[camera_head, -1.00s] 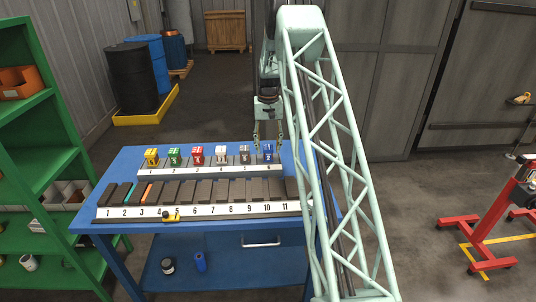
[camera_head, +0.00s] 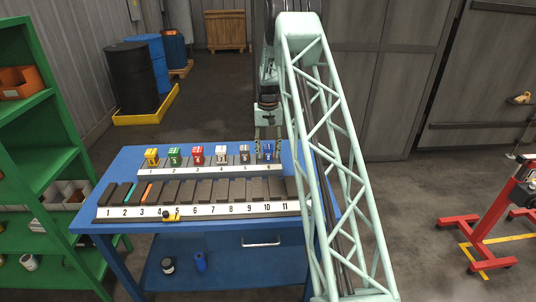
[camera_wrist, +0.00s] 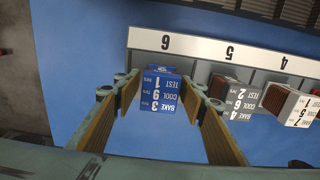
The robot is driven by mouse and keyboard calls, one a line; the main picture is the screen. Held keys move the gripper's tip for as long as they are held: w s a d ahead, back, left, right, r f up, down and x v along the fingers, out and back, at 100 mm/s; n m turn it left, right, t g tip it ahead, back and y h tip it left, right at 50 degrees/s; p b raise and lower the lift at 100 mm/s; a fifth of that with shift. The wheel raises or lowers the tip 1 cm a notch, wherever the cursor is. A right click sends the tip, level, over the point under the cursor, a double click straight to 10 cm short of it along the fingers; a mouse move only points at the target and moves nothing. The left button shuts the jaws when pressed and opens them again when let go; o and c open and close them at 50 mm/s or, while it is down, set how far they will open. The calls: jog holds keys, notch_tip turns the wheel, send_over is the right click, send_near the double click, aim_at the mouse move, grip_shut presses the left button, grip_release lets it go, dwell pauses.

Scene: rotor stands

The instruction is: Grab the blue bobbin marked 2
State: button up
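The blue bobbin (camera_head: 267,155) stands at slot 6, the right end of the back rack (camera_head: 180,172). In the wrist view the blue bobbin (camera_wrist: 160,89) carries upside-down white print, reading BAKE 3, COOL 9, TEST 1; I cannot make out a mark 2. My gripper (camera_head: 268,150) points down with one finger on each side of this bobbin. In the wrist view my gripper (camera_wrist: 162,94) is open, with narrow gaps between its fingertips and the bobbin. The bobbin's lower part is hidden.
A grey bobbin (camera_head: 244,154) stands close by at slot 5, with white (camera_head: 221,154), red (camera_head: 197,155), green (camera_head: 174,156) and yellow (camera_head: 152,157) bobbins further left. The front rack (camera_head: 200,210) holds dark plates. A yellow-black object (camera_head: 171,217) lies before it.

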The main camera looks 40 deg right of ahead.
aim_at(268, 146)
jog(key=c, duration=0.8)
jog(key=shift+r, duration=0.15)
jog(key=shift+r, duration=1.7)
jog(key=s+r+b, duration=0.1)
jog(key=s, duration=1.5)
jog(key=shift+d+r, duration=0.15)
jog(key=shift+d, duration=0.25)
